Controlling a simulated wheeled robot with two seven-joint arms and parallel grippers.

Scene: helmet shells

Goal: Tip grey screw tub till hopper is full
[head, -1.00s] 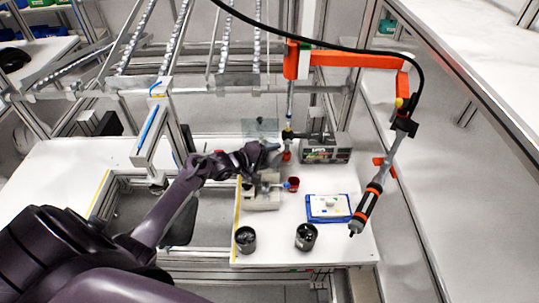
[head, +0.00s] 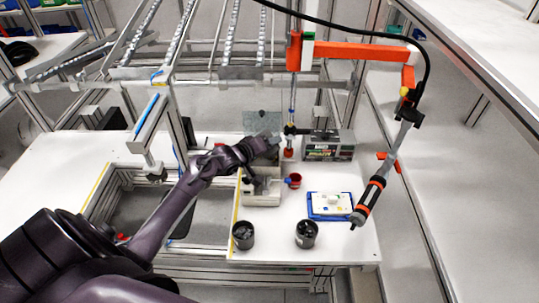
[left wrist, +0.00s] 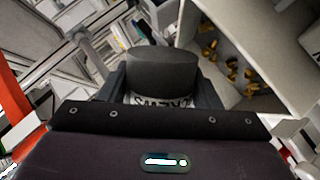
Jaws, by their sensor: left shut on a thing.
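My left gripper (head: 268,152) is over the back part of the pale screw machine (head: 262,199) on the table. The tub's mouth and contents are hidden. The light-walled hopper (left wrist: 278,45) is beside and beyond the tub, with several brass screws (left wrist: 210,52) scattered inside and bare floor between them. My right gripper is not in view.
Two black tubs (head: 243,235) (head: 306,234) with dark contents stand at the table's front. A red cup (head: 295,181), a blue tray (head: 330,216) and a grey box device (head: 330,145) are to the right. A screwdriver (head: 370,195) hangs from an orange arm (head: 360,54).

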